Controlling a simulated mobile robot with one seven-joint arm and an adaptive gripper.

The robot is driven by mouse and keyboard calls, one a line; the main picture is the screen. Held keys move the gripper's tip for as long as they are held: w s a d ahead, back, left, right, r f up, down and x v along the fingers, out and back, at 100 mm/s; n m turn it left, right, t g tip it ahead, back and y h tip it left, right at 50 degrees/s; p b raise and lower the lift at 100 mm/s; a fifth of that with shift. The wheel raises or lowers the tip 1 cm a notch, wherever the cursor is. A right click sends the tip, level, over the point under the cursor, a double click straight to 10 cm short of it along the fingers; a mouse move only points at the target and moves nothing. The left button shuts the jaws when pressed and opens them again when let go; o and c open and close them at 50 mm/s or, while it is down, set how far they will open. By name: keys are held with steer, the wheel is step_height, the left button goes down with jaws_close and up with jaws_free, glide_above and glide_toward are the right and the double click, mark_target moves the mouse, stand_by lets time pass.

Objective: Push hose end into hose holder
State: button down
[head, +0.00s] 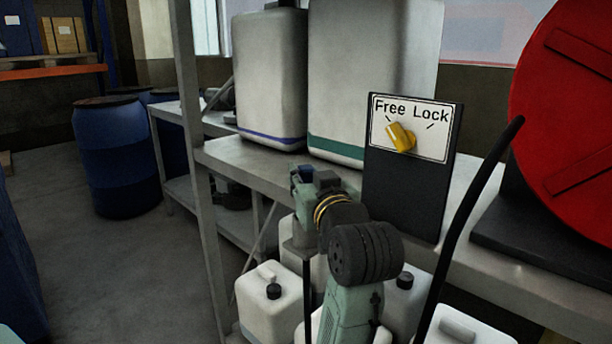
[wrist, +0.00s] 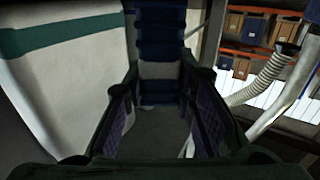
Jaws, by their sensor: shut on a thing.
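My gripper (head: 305,184) is at mid-picture in the head view, in front of the workbench and left of the Free Lock panel. In the wrist view my gripper (wrist: 160,78) has its two padded fingers on either side of a dark blue ribbed piece (wrist: 160,45), which looks like the hose end. The jaws are shut on it, though the contact is dark and hard to see. A thin dark line (head: 307,300) runs straight down below my gripper in the head view; I cannot tell if it is the hose. I cannot pick out the hose holder for certain.
Two tall white containers (head: 268,75) stand on the bench (head: 250,155) behind my gripper. The Free Lock panel (head: 410,185) and red reel (head: 570,100) are right, white jugs (head: 270,305) below. A grey ribbed hose (wrist: 265,78) is right in the wrist view.

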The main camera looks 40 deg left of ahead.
steer(key=shift+f+b, duration=0.35)
steer(key=shift+f, duration=0.25)
steer(key=c, duration=1.2)
jaws_free()
steer(key=shift+c, duration=0.2)
steer(key=v, duration=0.7)
steer(key=shift+d, duration=0.3)
steer(key=shift+s+a+r, duration=0.1)
steer(key=shift+s+r, duration=0.05)
steer(key=shift+s, duration=0.05)
